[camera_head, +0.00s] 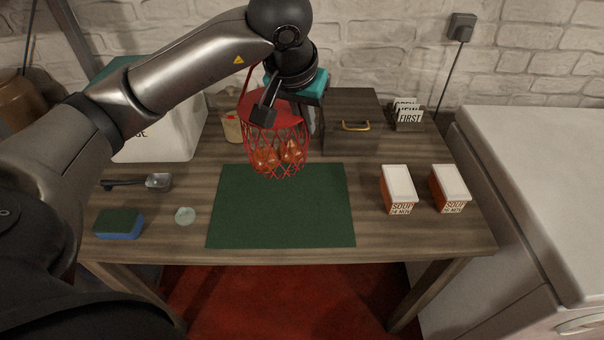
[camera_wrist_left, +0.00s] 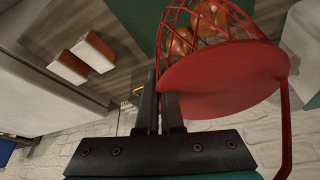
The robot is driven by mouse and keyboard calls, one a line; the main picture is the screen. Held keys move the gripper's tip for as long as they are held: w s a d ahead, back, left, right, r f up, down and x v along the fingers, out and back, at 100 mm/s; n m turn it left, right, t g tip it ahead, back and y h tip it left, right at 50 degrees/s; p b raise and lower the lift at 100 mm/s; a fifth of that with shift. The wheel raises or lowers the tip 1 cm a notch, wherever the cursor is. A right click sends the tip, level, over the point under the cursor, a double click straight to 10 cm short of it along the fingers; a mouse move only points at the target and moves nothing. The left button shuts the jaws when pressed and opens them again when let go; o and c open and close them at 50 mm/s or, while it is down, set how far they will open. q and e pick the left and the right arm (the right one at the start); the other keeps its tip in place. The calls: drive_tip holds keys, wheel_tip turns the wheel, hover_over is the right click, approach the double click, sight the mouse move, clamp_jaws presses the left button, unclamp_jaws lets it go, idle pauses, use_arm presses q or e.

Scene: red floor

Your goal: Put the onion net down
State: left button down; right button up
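The onion net (camera_head: 277,150) is a red mesh with a solid red top and orange-brown onions inside. It is over the back edge of the dark green mat (camera_head: 282,222); I cannot tell whether its bottom touches. My left gripper (camera_head: 264,108) is at the net's red top. In the left wrist view the fingers (camera_wrist_left: 160,100) are close together at the edge of the net (camera_wrist_left: 225,75), which extends to the right of them. They look shut on its rim, though the contact is partly hidden. My right gripper is not in view.
Two soup boxes (camera_head: 398,187) (camera_head: 449,187) stand right of the mat. A sponge (camera_head: 119,224), a pale green round item (camera_head: 185,215) and a dark utensil (camera_head: 158,182) lie left. A sign holder (camera_head: 408,116) stands at the back right. The mat's front is clear.

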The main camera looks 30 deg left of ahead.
sight(304, 152)
use_arm(q)
wheel_tip(304, 152, down, 7)
drive_tip(key=shift+f+b, duration=0.1)
drive_tip(key=shift+b, duration=0.5)
drive_tip(key=shift+f, duration=0.7)
drive_tip(key=shift+f+b, duration=0.45)
drive_tip(key=shift+f, duration=1.25)
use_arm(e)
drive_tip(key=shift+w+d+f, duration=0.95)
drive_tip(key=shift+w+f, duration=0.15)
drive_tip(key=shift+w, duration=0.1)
use_arm(q)
drive_tip(key=shift+f, duration=0.1)
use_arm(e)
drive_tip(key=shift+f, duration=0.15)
use_arm(q)
drive_tip(key=c, duration=1.1)
unclamp_jaws()
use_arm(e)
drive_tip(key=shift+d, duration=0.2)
